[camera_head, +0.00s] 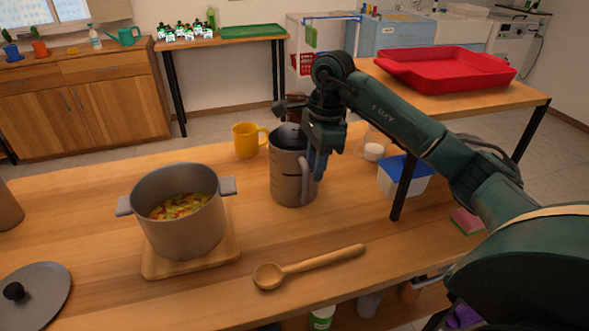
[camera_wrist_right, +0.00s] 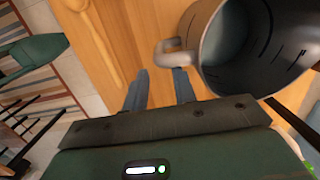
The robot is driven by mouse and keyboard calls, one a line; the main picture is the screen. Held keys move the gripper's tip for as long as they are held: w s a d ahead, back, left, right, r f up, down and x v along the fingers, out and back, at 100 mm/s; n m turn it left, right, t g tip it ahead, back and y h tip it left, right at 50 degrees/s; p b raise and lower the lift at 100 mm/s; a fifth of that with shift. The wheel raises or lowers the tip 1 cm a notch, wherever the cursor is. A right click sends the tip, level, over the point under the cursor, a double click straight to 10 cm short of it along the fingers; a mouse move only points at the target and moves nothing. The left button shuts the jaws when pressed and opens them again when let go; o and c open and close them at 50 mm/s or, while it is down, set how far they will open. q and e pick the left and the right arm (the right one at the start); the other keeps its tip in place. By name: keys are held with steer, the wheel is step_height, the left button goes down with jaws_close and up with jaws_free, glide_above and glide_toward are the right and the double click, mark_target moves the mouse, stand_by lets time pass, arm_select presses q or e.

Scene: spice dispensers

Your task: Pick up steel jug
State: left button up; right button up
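The steel jug (camera_head: 287,178) stands upright on the wooden table, right of the cooking pot, with its handle on its right side. In the right wrist view the jug (camera_wrist_right: 216,76) is at the upper right, seen into from above, and it looks empty. Its handle (camera_wrist_right: 168,50) points left, just beyond my fingertips. My right gripper (camera_head: 318,162) is beside the jug at handle height. In the wrist view the right gripper (camera_wrist_right: 160,80) shows two fingers apart with nothing between them. My left gripper is not in view.
A pot (camera_head: 180,215) of chopped vegetables sits on a wooden board left of the jug. A yellow mug (camera_head: 246,140) stands behind it, and a wooden spoon (camera_head: 310,265) lies in front. A blue-lidded container (camera_head: 405,178) and a glass jar (camera_head: 374,150) stand to the right.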

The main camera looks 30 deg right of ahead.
mark_target(308, 179)
steer(key=f, duration=0.1)
steer(key=a+f, duration=0.1)
steer(key=f, duration=0.2)
steer(key=shift+w+a+f, duration=0.15)
steer(key=shift+w+f, duration=0.1)
steer(key=shift+f, duration=0.1)
jaws_close()
stand_by(1.0)
steer(key=shift+w+r, duration=0.1)
steer(key=shift+r, duration=0.05)
